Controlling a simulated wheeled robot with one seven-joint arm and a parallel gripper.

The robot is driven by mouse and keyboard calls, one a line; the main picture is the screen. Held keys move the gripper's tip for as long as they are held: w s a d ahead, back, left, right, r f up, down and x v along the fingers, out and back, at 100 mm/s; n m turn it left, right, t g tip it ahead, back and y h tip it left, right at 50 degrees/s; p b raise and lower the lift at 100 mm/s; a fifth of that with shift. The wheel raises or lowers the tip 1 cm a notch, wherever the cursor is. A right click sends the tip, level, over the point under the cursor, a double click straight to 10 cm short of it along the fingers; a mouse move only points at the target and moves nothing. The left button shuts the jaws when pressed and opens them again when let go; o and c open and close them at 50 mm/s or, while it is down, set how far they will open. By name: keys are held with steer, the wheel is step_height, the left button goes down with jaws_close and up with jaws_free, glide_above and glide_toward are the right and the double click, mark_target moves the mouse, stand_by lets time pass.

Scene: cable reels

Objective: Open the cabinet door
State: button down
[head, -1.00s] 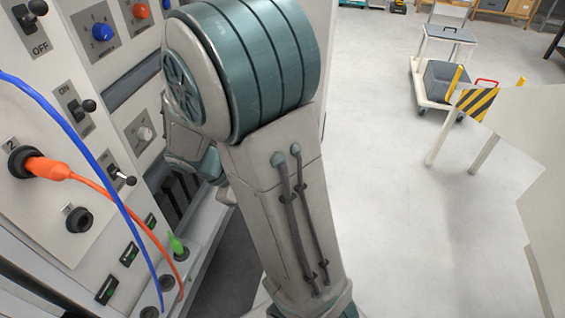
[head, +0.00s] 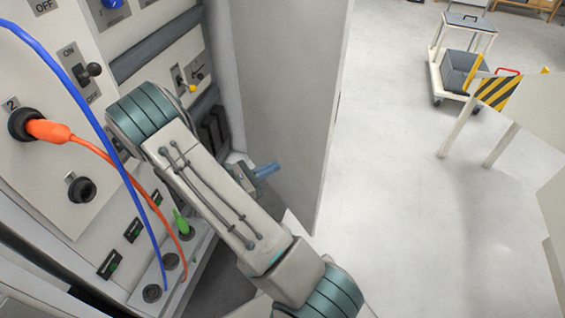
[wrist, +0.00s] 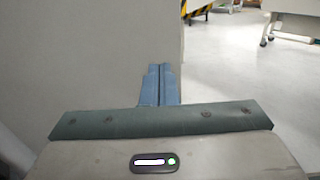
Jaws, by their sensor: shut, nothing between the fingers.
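The cabinet door (head: 285,90) is a tall plain grey panel. It stands swung out from the cabinet front (head: 160,25), with its free edge toward the open floor. In the wrist view the door (wrist: 75,60) fills the left, and its edge runs up just right of the fingers. My gripper (head: 272,168) is shut and empty, beside the lower part of the door on its cabinet side. Its blue fingers (wrist: 160,68) lie together in the wrist view, overlapping the door face. I cannot tell whether they touch it.
Switches, an orange plug (head: 48,130) and hanging blue and orange cables (head: 112,150) are close to my arm at left. Right of the door is clear pale floor (head: 390,150). A cart (head: 463,75) and a table with a striped edge (head: 545,105) stand at right.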

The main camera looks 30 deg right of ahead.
glide_toward(317, 147)
steer(key=d, duration=0.5)
steer(key=shift+d, duration=0.5)
steer(key=shift+d, duration=0.1)
